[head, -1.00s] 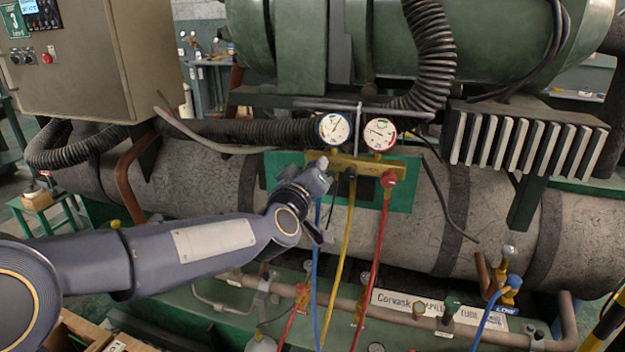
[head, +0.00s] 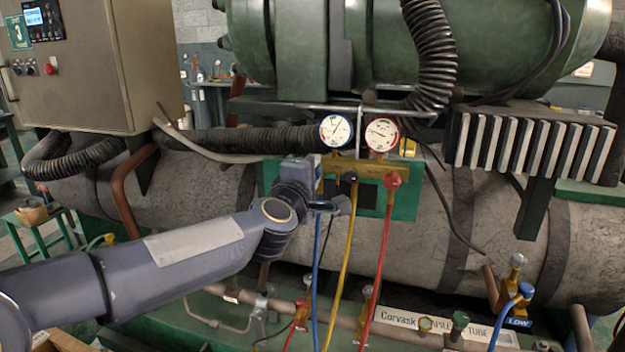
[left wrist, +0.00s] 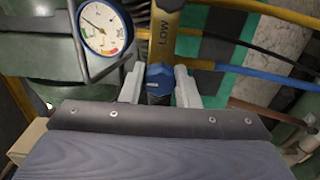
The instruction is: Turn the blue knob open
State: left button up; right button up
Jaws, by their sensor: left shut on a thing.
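The blue knob (left wrist: 158,72) sits at the end of the brass manifold body (left wrist: 166,25) marked LOW, in the left wrist view. My left gripper (left wrist: 158,88) has one finger on each side of it and is shut on it. In the head view my left gripper (head: 328,203) is at the left end of the brass manifold (head: 365,165), and it hides the blue knob there. The red knob (head: 392,180) is at the right end of the manifold. My right gripper is not in view.
A blue-rimmed gauge (head: 336,130) and a red-rimmed gauge (head: 381,134) stand just above the manifold. Blue (head: 316,270), yellow (head: 343,270) and red (head: 376,270) hoses hang below, close to the gripper. A thick ribbed hose (head: 432,50) comes down above.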

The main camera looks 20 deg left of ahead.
pick_arm(q)
jog(key=shift+f+n+b, duration=0.1)
jog(key=shift+n+b, duration=0.25)
jog(key=shift+n, duration=0.65)
jog(key=o, duration=1)
jog(key=shift+c, duration=0.2)
jog(key=shift+s, duration=0.1)
jog(key=s, duration=0.7)
jog(key=shift+s+a+p, duration=0.15)
jog(key=shift+s+p, duration=0.2)
jog(key=shift+p, duration=0.1)
